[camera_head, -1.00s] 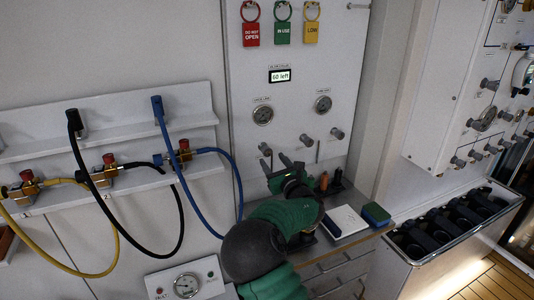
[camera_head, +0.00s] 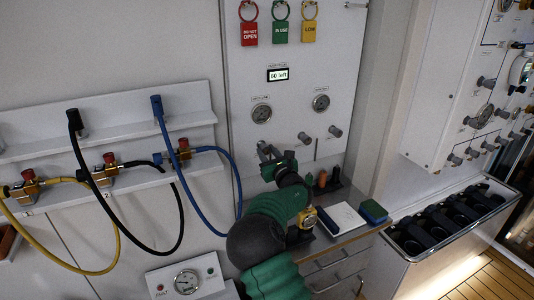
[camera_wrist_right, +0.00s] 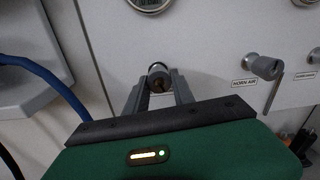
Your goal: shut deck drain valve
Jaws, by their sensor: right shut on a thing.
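My right gripper (camera_head: 264,152) is at the leftmost valve knob on the white fill panel (camera_head: 243,92). In the right wrist view, my right gripper (camera_wrist_right: 158,88) has its two grey fingers on either side of a dark round knob (camera_wrist_right: 158,70) and is shut on it. This knob's label is hidden, so I cannot read its name. A second knob (camera_wrist_right: 262,66) to its right is labelled HORN AIR and has a thin lever hanging below it. In the head view the middle knob (camera_head: 304,138) and right knob (camera_head: 335,131) are free. My left gripper is not in view.
Two gauges (camera_head: 261,113) and a "60 left" display (camera_head: 278,74) sit above the knobs. Red (camera_head: 249,34), green and yellow tags hang higher. A blue hose (camera_head: 170,150) loops at left.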

